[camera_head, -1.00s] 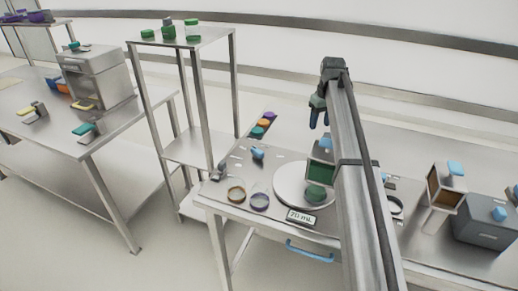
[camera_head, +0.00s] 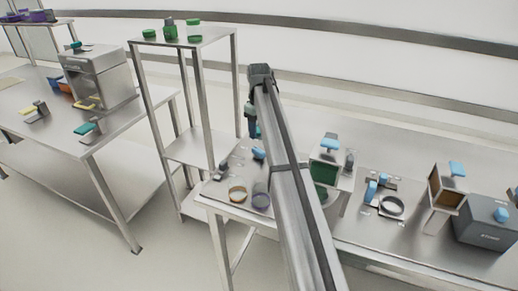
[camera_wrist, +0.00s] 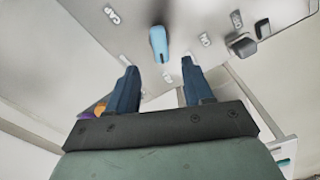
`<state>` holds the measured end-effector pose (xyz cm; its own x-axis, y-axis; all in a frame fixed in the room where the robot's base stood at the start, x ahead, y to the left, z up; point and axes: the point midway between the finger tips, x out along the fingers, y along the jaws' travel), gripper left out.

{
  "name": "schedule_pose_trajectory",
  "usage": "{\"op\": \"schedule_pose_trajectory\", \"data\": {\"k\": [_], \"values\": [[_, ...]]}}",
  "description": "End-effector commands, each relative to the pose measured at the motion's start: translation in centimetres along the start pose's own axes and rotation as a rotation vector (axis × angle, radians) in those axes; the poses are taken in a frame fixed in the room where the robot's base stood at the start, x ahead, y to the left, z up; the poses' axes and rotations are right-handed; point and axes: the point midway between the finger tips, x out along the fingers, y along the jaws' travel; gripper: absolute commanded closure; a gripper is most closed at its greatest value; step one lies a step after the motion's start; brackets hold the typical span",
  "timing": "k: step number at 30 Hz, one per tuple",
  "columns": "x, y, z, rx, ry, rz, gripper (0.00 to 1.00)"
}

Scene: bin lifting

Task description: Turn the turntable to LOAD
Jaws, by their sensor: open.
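A blue lever (camera_head: 258,153) stands on the bench top, left of my arm. In the wrist view the blue lever (camera_wrist: 158,42) lies ahead of and between my fingertips, apart from them. My gripper (camera_head: 252,122) hangs above the lever's end of the bench. Its two dark blue fingers (camera_wrist: 160,82) are spread with nothing between them. The round turntable (camera_head: 332,197) is mostly hidden behind my arm.
A green-fronted box (camera_head: 325,170) stands right of my arm. A dark knob-like fitting (camera_wrist: 243,46) sits right of the lever. A tall shelf (camera_head: 185,38) with green jars stands at the left.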

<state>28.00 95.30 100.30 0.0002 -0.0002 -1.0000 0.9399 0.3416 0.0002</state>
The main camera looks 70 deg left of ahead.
Motion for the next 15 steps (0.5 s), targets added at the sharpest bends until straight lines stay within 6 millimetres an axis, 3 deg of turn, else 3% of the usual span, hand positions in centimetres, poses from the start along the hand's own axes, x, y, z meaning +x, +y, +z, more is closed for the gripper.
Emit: {"op": "schedule_pose_trajectory", "data": {"k": [6, 15], "values": [[4.0, 0.0, 0.1, 0.001, -0.001, -0.001, 0.49], [7.7, 0.0, 0.1, 0.001, 0.0, -0.001, 0.49]]}}
